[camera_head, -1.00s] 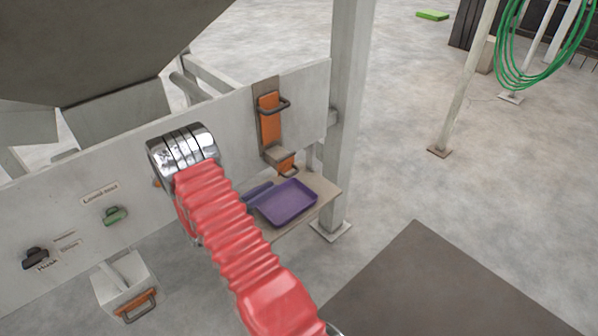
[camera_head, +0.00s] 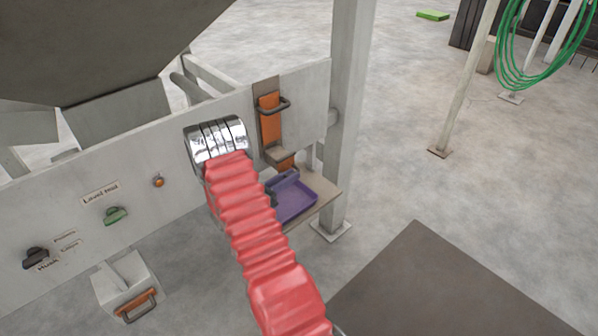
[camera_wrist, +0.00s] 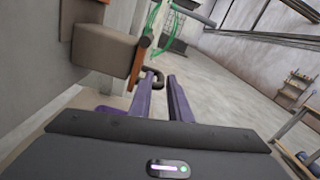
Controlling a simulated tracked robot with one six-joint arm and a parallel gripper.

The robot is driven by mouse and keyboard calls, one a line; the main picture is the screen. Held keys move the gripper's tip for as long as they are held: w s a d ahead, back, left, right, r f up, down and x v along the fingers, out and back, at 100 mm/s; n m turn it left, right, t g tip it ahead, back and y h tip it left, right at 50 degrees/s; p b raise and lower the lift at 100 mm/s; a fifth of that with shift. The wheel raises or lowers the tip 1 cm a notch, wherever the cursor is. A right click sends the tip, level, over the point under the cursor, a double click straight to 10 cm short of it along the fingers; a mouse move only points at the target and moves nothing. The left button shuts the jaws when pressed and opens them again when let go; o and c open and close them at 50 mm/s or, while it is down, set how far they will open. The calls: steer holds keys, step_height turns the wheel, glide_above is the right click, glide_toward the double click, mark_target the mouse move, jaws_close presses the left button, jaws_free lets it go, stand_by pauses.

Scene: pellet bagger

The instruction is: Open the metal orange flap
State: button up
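An orange strip (camera_head: 270,118) with a dark bar handle sits upright on the grey panel in the head view. Below it, a small orange flap (camera_head: 284,163) is at the end of a beige spout, above a purple tray. The orange flap shows edge-on in the wrist view (camera_wrist: 139,62), beside the beige spout block (camera_wrist: 105,49). Its dark handle (camera_wrist: 157,76) is just beyond my fingertips. My gripper (camera_wrist: 160,80) has two purple fingers apart, with nothing visibly held. I cannot tell whether they touch the handle. My red-sleeved arm partly hides the gripper in the head view.
The purple tray (camera_head: 297,202) rests on a shelf under the spout. A grey post (camera_head: 346,130) stands just right of the panel. An orange button (camera_head: 158,181) and a green knob (camera_head: 115,215) are left on the panel.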

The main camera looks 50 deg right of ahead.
mark_target(299, 170)
steer(key=x, duration=0.5)
steer(key=shift+c, duration=0.4)
jaws_close()
